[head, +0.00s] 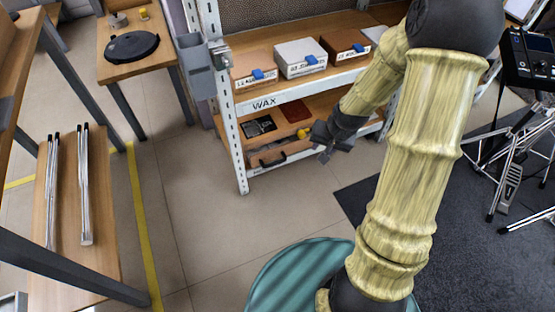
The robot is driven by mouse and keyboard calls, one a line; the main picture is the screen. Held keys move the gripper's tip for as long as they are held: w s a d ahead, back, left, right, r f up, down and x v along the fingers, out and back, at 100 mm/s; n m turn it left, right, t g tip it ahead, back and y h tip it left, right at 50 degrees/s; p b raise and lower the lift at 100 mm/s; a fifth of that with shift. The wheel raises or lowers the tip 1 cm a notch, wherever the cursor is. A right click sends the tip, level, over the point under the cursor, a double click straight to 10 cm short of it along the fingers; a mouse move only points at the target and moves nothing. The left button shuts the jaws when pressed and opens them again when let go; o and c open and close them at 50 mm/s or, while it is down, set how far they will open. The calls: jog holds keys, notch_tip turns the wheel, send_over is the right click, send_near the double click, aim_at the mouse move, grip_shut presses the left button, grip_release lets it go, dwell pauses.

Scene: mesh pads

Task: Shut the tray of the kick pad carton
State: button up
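On the lower shelf of the rack, a wooden carton front with a dark handle (270,160) faces out. Dark items and a small yellow item (301,134) lie behind it, so it looks like an open tray. Its label is too small to read, so I cannot tell for sure that it is the kick pad carton. My gripper (321,150) is at the right of this front, tilted down, apparently in front of the shelf. I see nothing held in it. Its fingers are small and dark, and their gap is unclear.
The shelf above (290,88), marked WAX, bears cartons with blue tabs (258,74). A metal post (235,150) stands left of the lower carton. A bench with metal stands (105,255) is at left, a drum kit stand (510,165) at right. Floor before the rack is clear.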

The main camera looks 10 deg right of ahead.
jog(key=s+a+r+n+g+h+p, duration=0.1)
jog(key=s+a+r+n+p, duration=0.2)
jog(key=s+r, duration=1)
jog(key=shift+a+r+n, duration=0.25)
jog(key=shift+r+n, duration=0.25)
jog(key=shift+r, duration=0.15)
